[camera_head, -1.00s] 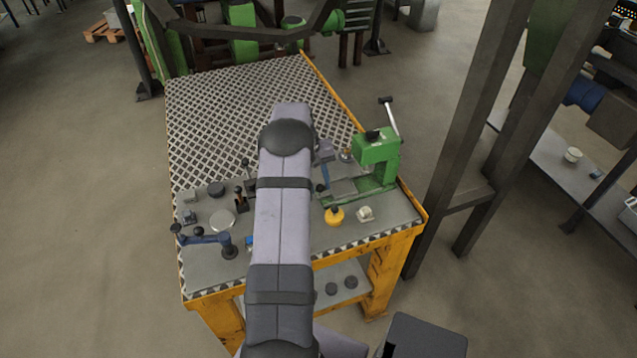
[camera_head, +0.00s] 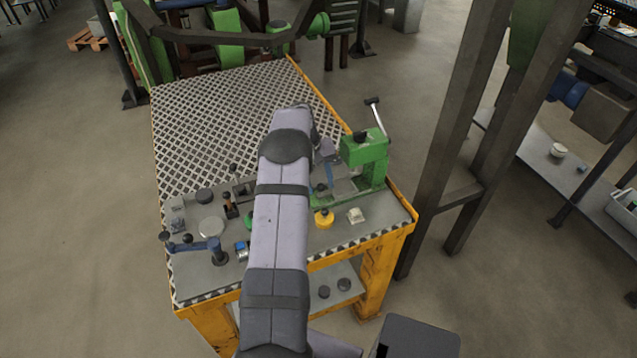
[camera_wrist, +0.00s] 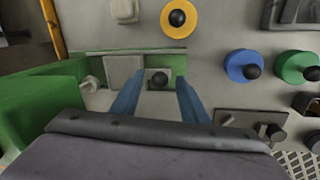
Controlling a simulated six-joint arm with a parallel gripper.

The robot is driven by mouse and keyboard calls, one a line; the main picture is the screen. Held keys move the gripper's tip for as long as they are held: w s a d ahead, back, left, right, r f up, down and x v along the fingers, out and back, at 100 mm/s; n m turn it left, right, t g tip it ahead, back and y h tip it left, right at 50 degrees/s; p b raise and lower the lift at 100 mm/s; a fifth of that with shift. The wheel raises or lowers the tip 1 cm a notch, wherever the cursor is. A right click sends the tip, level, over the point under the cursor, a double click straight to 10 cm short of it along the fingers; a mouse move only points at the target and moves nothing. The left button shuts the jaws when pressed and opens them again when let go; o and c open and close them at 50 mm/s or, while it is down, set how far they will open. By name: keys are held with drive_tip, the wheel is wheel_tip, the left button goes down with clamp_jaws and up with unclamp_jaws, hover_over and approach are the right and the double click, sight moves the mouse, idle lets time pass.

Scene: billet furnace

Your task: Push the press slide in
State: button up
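The green press (camera_head: 362,150) stands at the right end of the bench, with a lever on top. Its low green base reaches left, carrying the slide with a pale plate (camera_wrist: 123,74) and a round black knob (camera_wrist: 158,79). My gripper (camera_wrist: 160,82) has two blue fingers, apart, one on each side of the knob in the wrist view. I see no clear contact with the knob. In the head view my gripper (camera_head: 328,172) points down over the press base, partly hidden by my arm.
A yellow knob (camera_wrist: 177,18) and a white block (camera_wrist: 124,10) sit beside the press base. Blue (camera_wrist: 243,66) and green (camera_wrist: 297,67) round knobs stand to the right in the wrist view. A blue crank (camera_head: 205,247) is at the bench's left. The patterned bench area (camera_head: 215,120) is clear.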

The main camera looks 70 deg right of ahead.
drive_tip(key=shift+r, duration=0.15)
wheel_tip(320, 180, up, 7)
drive_tip(key=w+b, duration=0.1)
drive_tip(key=b, duration=0.1)
drive_tip(key=shift+a, duration=0.45)
drive_tip(key=shift+w, duration=0.1)
